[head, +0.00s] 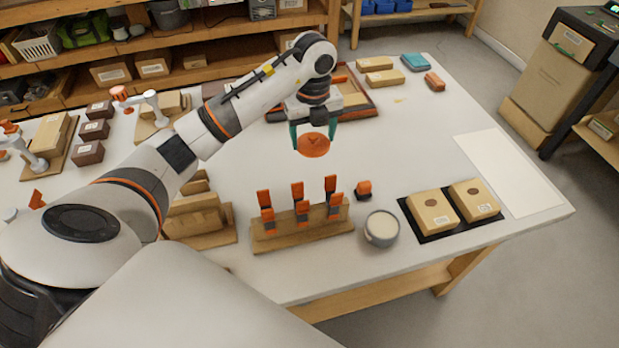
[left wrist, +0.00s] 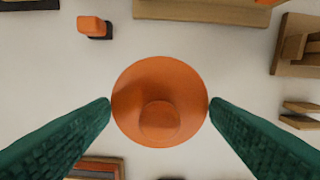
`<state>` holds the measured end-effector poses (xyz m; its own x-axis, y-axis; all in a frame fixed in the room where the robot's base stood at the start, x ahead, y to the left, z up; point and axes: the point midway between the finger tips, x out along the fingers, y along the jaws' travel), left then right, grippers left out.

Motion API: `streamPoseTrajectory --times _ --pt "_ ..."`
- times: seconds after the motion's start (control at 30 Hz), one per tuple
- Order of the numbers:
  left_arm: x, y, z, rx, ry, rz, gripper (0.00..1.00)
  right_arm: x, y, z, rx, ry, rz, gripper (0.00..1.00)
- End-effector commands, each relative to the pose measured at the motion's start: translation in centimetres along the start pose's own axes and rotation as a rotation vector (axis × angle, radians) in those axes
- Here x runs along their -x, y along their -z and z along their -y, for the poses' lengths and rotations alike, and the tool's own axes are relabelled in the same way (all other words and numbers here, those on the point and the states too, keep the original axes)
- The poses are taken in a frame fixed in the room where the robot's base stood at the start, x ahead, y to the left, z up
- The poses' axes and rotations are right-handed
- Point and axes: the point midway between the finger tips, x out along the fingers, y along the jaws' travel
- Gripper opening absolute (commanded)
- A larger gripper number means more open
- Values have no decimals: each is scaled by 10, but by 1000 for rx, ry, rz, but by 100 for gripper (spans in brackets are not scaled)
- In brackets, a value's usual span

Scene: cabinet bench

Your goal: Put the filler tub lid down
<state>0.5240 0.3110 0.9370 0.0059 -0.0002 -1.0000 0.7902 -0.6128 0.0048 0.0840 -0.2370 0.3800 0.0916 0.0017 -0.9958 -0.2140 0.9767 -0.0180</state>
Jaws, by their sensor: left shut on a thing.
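My left gripper (head: 314,136) is shut on the orange round filler tub lid (head: 313,147), held above the white table near its middle. In the left wrist view the lid (left wrist: 160,103) sits between the two green fingertips, which touch its opposite edges. A round raised part shows on the lid's face. An open grey tub (head: 382,229) with pale filler stands on the table, nearer and to the right of the lid. My right gripper is not in view.
A wooden rack with orange-and-grey clamps (head: 300,222) stands near the front edge. A small orange-topped object (head: 363,189) is beside it. A black mat (head: 410,211) holds two boxes. A framed tray (head: 364,108) lies behind the gripper. A white sheet (head: 510,172) lies right; table around mid-right is bare.

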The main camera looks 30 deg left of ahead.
Motion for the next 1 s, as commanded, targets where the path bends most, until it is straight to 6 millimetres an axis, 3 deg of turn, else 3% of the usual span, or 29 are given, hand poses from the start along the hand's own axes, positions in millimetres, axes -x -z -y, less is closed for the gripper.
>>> streamPoseTrajectory --times 0.1,0.3,0.6,1.0 --pt "-14 7 2 183 3 4 50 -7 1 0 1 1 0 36" --pt "-24 12 4 335 6 5 50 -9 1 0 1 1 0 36" --pt "-75 12 5 349 9 4 50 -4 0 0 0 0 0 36" --pt "-117 12 5 346 8 4 50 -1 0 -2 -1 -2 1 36"
